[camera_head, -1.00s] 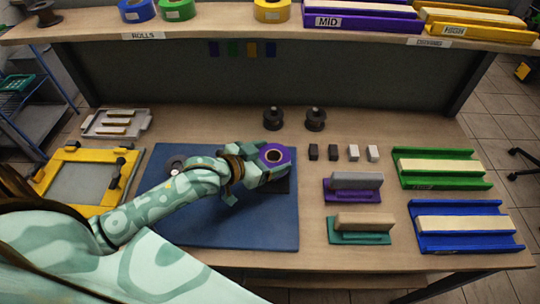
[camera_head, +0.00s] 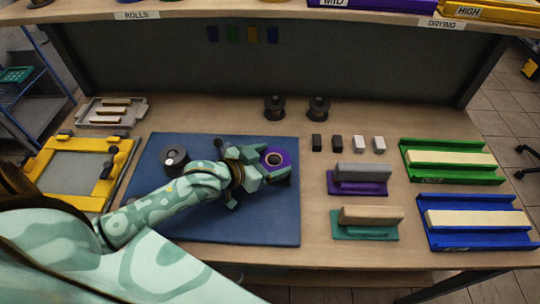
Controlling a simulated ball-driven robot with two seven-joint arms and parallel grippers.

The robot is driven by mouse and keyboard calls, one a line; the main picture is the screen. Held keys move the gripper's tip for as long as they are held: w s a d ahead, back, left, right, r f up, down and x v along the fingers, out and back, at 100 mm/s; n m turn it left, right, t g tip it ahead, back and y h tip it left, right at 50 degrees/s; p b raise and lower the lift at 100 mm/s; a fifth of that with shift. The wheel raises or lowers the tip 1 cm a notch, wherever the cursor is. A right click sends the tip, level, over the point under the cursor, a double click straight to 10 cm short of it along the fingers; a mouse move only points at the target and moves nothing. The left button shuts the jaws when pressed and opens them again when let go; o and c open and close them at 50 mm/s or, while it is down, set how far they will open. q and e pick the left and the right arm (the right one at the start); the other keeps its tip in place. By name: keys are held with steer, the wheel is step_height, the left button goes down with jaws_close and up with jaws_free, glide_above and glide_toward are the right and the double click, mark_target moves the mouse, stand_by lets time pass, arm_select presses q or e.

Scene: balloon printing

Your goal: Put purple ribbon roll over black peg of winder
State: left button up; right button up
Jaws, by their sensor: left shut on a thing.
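My left gripper (camera_head: 256,163) is shut on the purple ribbon roll (camera_head: 287,158) over the right side of the blue mat. The roll's hole faces up towards the camera. A dark base, seemingly of the winder (camera_head: 284,180), shows only in part beneath the roll and fingers. The black peg cannot be made out, and I cannot tell whether the roll is around it. A dark round spool-like part (camera_head: 174,157) with a pale centre stands at the mat's upper left, beside my forearm. My right gripper is not in view.
The blue mat (camera_head: 260,226) lies on the wooden table. Two dark spools (camera_head: 274,107) stand behind it, and several small blocks (camera_head: 317,142) to its right. A purple-based stamp (camera_head: 360,190) and green tray (camera_head: 450,175) lie further right. A yellow frame (camera_head: 80,150) lies left.

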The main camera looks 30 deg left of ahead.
arm_select(q)
steer(key=shift+f, duration=0.15)
steer(key=o, duration=1.1)
steer(key=shift+c, duration=0.2)
steer(key=p+v, duration=0.3)
steer(key=v, duration=1.3)
steer(key=shift+p, duration=0.35)
steer(key=shift+s+a, duration=0.1)
steer(key=shift+s, duration=0.05)
